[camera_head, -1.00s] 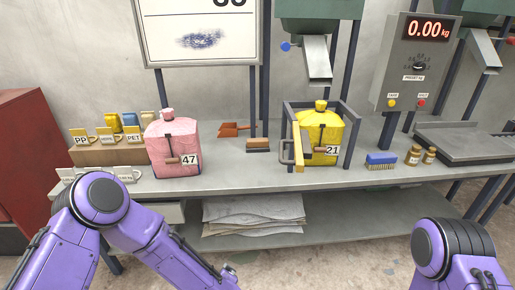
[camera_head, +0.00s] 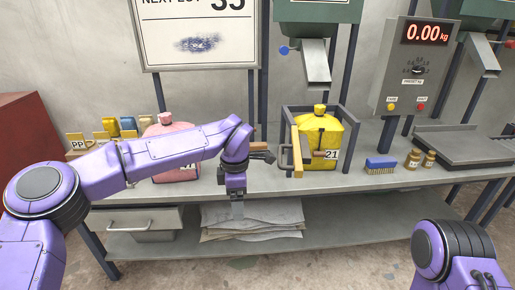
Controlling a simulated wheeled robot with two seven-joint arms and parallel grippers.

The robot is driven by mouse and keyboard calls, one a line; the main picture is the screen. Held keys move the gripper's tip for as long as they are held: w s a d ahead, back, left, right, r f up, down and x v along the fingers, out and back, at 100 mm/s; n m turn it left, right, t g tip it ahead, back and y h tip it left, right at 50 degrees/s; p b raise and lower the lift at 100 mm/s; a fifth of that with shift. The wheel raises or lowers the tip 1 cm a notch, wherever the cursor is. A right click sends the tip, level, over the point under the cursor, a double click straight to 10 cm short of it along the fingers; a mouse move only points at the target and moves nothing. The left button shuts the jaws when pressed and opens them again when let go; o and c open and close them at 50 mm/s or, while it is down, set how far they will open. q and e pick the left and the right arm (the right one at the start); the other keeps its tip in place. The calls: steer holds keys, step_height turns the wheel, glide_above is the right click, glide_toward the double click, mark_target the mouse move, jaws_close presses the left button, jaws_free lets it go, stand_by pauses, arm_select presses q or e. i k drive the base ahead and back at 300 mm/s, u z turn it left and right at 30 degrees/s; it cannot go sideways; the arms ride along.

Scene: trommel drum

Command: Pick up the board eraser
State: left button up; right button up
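The board eraser, a small block with a wooden back (camera_head: 258,146), lies on the bench between the pink container and the yellow container.
The grey bench (camera_head: 330,182) has free room along its front. A pink container (camera_head: 165,128) is partly behind my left arm. A yellow container (camera_head: 322,130) stands in a dark frame. A blue brush (camera_head: 381,165) and small jars (camera_head: 413,158) are to the right. A whiteboard (camera_head: 200,60) hangs above.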

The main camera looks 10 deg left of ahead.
mark_target(255, 146)
steer(key=i, duration=1.45)
